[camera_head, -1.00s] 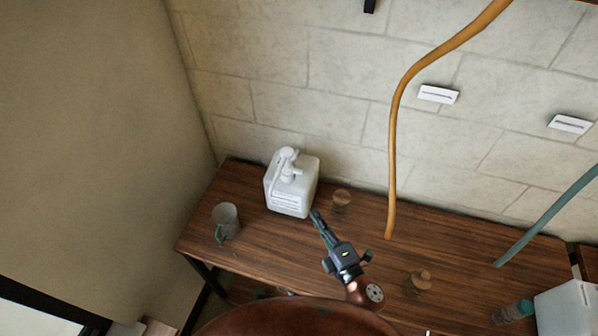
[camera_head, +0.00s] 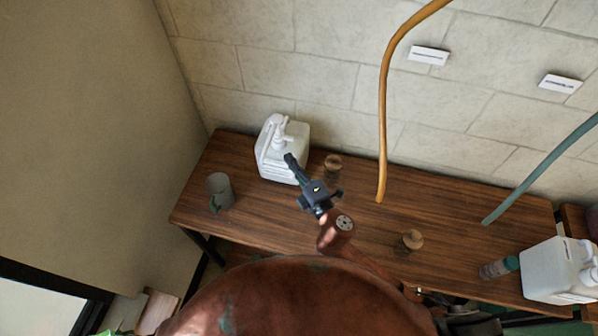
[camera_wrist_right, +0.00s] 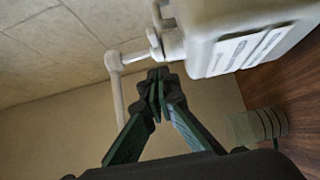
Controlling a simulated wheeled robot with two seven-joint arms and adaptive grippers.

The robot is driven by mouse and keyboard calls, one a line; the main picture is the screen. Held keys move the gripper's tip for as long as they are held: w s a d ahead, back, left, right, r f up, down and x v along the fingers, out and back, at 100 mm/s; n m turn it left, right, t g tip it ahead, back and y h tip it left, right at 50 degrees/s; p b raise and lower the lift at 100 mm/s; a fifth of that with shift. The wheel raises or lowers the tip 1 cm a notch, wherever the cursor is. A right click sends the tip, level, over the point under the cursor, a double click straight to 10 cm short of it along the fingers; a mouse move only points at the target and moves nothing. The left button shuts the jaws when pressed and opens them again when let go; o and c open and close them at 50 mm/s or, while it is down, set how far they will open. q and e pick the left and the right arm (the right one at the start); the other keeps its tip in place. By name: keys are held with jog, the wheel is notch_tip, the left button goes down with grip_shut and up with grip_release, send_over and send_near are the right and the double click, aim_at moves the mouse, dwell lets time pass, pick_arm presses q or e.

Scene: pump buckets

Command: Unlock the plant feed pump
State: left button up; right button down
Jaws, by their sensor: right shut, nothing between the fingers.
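A white pump bucket (camera_head: 280,165) with a white pump head (camera_head: 279,128) stands upright at the back left of the wooden table. Its label is too small to read. My right gripper (camera_head: 290,158) is shut and empty, its tips overlapping the bucket's front right side in the head view. In the right wrist view the shut fingertips (camera_wrist_right: 158,78) lie just below the pump head (camera_wrist_right: 165,42), beside the bucket body (camera_wrist_right: 245,35); whether they touch is unclear. A second white pump bucket (camera_head: 552,268) stands at the right end. My left gripper is out of view.
A grey mug (camera_head: 219,190) stands left on the table (camera_head: 250,215). An orange hose (camera_head: 383,130) and a teal hose (camera_head: 540,175) hang above. The wall is close behind.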

aim_at(287, 140)
jog(key=shift+w+d, duration=0.2)
jog(key=shift+w, duration=1)
jog(key=shift+w+d, duration=0.2)
jog(key=shift+w, duration=0.95)
jog(key=shift+d, duration=0.15)
